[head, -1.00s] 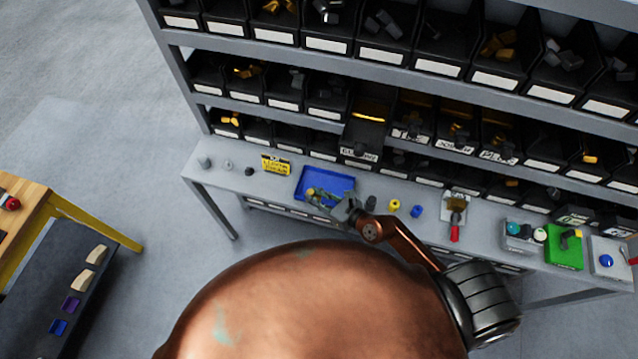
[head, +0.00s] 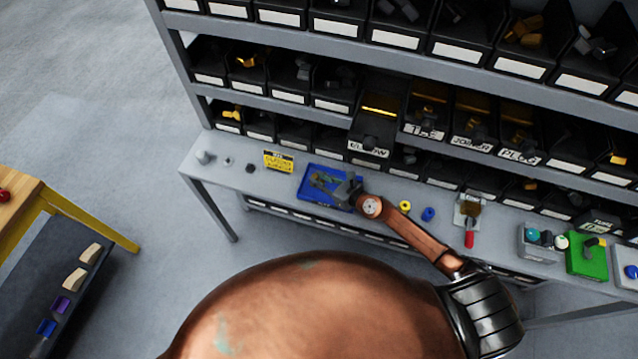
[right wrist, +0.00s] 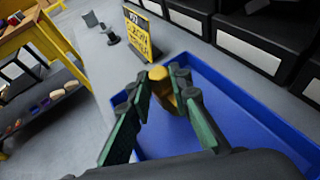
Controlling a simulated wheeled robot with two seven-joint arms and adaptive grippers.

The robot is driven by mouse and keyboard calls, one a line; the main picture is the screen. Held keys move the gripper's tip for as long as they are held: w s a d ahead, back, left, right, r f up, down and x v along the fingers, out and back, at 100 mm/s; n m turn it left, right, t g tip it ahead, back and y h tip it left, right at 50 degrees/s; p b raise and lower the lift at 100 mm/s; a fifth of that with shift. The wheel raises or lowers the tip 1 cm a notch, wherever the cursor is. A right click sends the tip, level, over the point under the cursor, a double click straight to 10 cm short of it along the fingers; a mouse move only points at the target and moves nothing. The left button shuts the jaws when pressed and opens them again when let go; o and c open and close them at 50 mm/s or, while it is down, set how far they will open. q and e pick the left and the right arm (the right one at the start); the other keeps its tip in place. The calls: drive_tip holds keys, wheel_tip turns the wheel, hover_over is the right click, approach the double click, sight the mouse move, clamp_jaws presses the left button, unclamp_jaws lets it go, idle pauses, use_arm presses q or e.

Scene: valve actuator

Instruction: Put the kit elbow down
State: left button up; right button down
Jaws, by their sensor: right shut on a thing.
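The kit elbow (right wrist: 161,83) is a small brass-yellow piece held between the fingertips of my right gripper (right wrist: 164,92) in the right wrist view. Much of it is hidden by the green-padded fingers. The blue tray (right wrist: 240,92) lies below and behind the fingertips. Whether the elbow touches the tray I cannot tell. In the head view my right gripper (head: 333,187) is over the blue tray (head: 311,196) on the grey bench, and the elbow is too small to make out there. My left gripper is not in view.
A yellow sign (head: 278,161) stands left of the tray, with small dark parts beside it. Yellow (head: 405,205) and blue (head: 428,214) rings lie to the right. Shelves of black bins rise behind, including one labelled elbow (head: 368,146).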

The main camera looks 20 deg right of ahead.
drive_tip(key=shift+f, duration=0.4)
drive_tip(key=shift+f+b, duration=0.2)
drive_tip(key=shift+b, duration=0.1)
drive_tip(key=c, duration=1.8)
unclamp_jaws()
drive_tip(key=shift+o, duration=0.2)
drive_tip(key=shift+r, duration=0.1)
drive_tip(key=shift+r+p, duration=0.2)
drive_tip(key=shift+p, duration=0.1)
drive_tip(key=v, duration=1.2)
drive_tip(key=shift+f, duration=0.15)
drive_tip(key=shift+s, duration=0.1)
